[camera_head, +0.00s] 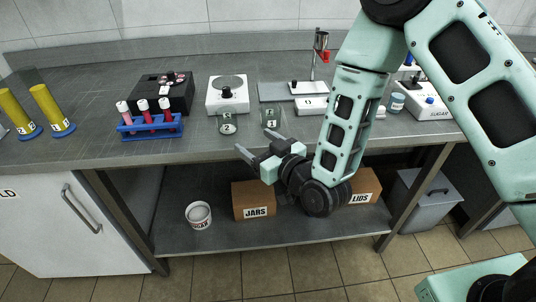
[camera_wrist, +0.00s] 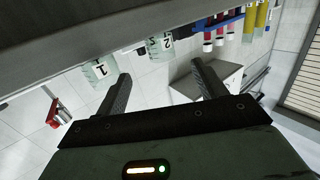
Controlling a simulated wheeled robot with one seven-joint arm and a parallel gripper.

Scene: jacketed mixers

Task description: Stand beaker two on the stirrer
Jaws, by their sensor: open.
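Beaker two (camera_head: 227,122), clear glass with a 2 on it, stands near the front edge of the bench. It also shows in the wrist view (camera_wrist: 160,46). Beaker one (camera_head: 270,117) stands to its right, also in the wrist view (camera_wrist: 99,70). A white unit with a round top plate and a black front knob, which looks like the stirrer (camera_head: 228,93), stands behind beaker two; its plate is empty. My gripper (camera_head: 257,142) is open and empty, in front of the bench edge, apart from both beakers. The fingers also show in the wrist view (camera_wrist: 161,73).
A blue rack (camera_head: 152,128) of tubes and a black box (camera_head: 162,91) stand left of the beakers. A rod stand (camera_head: 315,65) and white unit (camera_head: 311,106) are at right. Below, the shelf holds a JARS box (camera_head: 254,200). Bench around the yellow cylinders (camera_head: 48,105) is mostly clear.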

